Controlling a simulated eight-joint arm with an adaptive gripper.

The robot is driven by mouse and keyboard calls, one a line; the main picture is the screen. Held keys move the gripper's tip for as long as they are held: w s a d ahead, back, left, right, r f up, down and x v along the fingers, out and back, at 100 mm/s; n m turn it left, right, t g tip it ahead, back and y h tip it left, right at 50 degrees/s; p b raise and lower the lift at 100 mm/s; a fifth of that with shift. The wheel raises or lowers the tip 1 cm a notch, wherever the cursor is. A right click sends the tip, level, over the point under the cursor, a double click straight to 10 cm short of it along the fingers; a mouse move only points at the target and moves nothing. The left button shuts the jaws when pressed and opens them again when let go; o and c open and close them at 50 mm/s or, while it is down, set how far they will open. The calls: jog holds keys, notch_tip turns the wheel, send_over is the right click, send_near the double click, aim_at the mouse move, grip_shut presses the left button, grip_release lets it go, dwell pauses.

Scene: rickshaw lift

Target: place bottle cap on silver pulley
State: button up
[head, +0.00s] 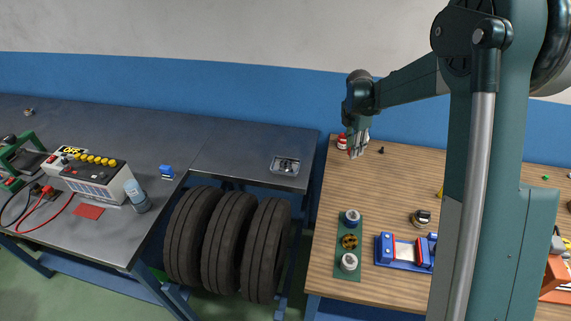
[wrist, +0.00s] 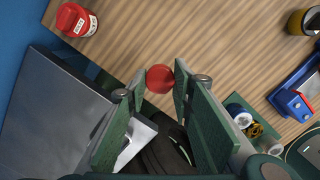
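My gripper (head: 357,150) hangs above the far left part of the wooden bench. In the wrist view my gripper (wrist: 160,80) has a round red bottle cap (wrist: 160,78) between its fingertips, and looks shut on it. A green plate (head: 337,240) near the bench's left edge bears a blue-and-white pulley, a gold pulley (head: 348,241), and a silver pulley (head: 349,262) at the near end. The plate is toward me from the gripper.
A red bottle with a white label (wrist: 76,20) stands by the gripper. A blue vise-like fixture (head: 405,251) sits right of the green plate. A metal bench (head: 235,150) with tires below lies left across a gap. My arm hides part of the wooden bench.

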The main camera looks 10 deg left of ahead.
jog(key=a+n, duration=0.3)
jog(key=a, duration=1.2)
jog(key=r+n+p, duration=0.1)
jog(key=r+n, duration=0.1)
jog(key=n, duration=0.1)
send_over(286, 163)
jog(key=shift+s+a+f, duration=0.15)
jog(key=shift+s+f, duration=0.1)
jog(key=shift+s, duration=0.1)
jog(key=shift+f, duration=3.15)
jog(key=shift+f, duration=1.85)
jog(key=shift+f, duration=0.15)
